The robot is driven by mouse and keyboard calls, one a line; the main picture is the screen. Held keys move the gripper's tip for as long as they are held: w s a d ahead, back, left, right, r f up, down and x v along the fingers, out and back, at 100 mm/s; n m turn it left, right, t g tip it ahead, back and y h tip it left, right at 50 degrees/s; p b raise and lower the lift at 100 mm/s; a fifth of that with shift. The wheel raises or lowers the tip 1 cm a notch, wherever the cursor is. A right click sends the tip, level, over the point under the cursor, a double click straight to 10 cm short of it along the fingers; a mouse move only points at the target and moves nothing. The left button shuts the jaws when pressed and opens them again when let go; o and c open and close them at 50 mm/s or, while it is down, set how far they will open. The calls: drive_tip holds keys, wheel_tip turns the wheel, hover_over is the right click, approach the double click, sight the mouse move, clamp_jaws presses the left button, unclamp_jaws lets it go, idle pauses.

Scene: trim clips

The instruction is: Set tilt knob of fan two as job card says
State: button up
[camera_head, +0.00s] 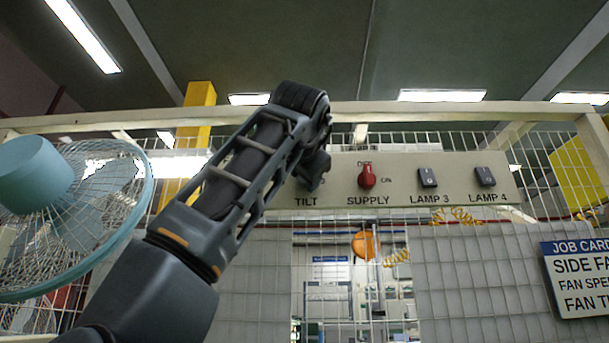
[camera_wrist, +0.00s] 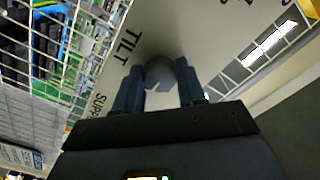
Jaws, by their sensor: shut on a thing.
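The grey round tilt knob (camera_wrist: 160,72) sits on the cream panel beside the TILT label in the wrist view. My gripper (camera_wrist: 159,88) has one finger on each side of the knob and is shut on it. In the head view my gripper (camera_head: 314,172) is at the panel (camera_head: 335,185) above the TILT label and hides the knob. The knob's pointer and scale marks cannot be made out. The job card (camera_head: 575,280) at the right is cut off by the picture's edge; "SIDE FA", "FAN SPEE" and "FAN T" can be read.
A red supply knob (camera_head: 367,177) is right of my gripper. Farther right are the lamp 3 switch (camera_head: 428,177) and lamp 4 switch (camera_head: 485,176). A pale blue caged fan (camera_head: 75,200) stands at the left, near my arm. Wire mesh lies behind the panel.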

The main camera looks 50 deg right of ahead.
drive_tip(key=o, duration=1.1)
drive_tip(key=shift+c, duration=0.2)
drive_tip(key=shift+s+a, duration=0.1)
drive_tip(key=b+v, duration=0.2)
drive_tip(key=v, duration=0.5)
drive_tip(key=shift+s+a, duration=0.2)
